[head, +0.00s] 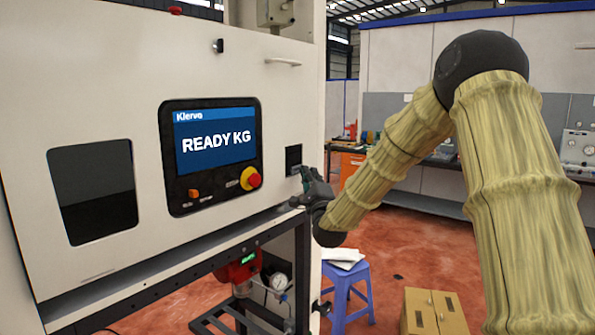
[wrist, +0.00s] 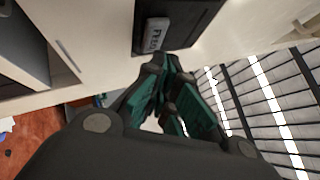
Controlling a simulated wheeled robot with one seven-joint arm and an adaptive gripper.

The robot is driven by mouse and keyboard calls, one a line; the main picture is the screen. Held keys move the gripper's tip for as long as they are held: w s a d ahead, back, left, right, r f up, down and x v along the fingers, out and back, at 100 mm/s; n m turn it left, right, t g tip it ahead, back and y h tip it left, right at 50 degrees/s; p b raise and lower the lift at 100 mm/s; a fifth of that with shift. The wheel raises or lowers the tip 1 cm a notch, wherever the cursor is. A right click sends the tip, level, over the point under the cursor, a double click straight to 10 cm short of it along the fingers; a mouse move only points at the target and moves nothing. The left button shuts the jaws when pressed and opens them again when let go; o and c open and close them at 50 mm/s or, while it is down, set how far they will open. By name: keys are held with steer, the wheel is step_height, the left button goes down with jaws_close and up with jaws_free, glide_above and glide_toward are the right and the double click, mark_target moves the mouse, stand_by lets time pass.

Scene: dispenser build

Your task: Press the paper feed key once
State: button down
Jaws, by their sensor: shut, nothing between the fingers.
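The paper feed key (wrist: 155,34) is a small grey key with lettering that looks like FEED, set in a dark panel in the wrist view. The same dark panel (head: 293,155) shows in the head view on the white machine front, right of the screen. The key itself is too small to make out there. My gripper (wrist: 168,62) is shut and empty, its fingertips close to the key's near end and the panel edge. In the head view, my gripper (head: 306,172) is at the panel's lower right. I cannot tell whether the fingertips touch anything.
The machine's screen (head: 215,140) reads READY KG. A red and yellow emergency stop button (head: 250,178) sits below it, left of the dark panel. A dark window (head: 93,190) is at the left. A blue stool (head: 346,285) and a cardboard box (head: 433,312) stand on the floor.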

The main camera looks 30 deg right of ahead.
steer(key=shift+w+a+b, duration=0.35)
steer(key=shift+w+b, duration=0.35)
stand_by(1.6)
steer(key=shift+s+d+b, duration=0.3)
steer(key=shift+s+b, duration=0.05)
steer(key=shift+s, duration=0.45)
steer(key=shift+s+d+b, duration=0.15)
steer(key=shift+s+d, duration=0.15)
steer(key=shift+s, duration=0.45)
steer(key=shift+s+d+b, duration=0.2)
steer(key=shift+s+d, duration=0.15)
steer(key=shift+s, duration=0.45)
steer(key=shift+s+d+b, duration=0.15)
steer(key=shift+s+d, duration=0.15)
steer(key=shift+s, duration=0.45)
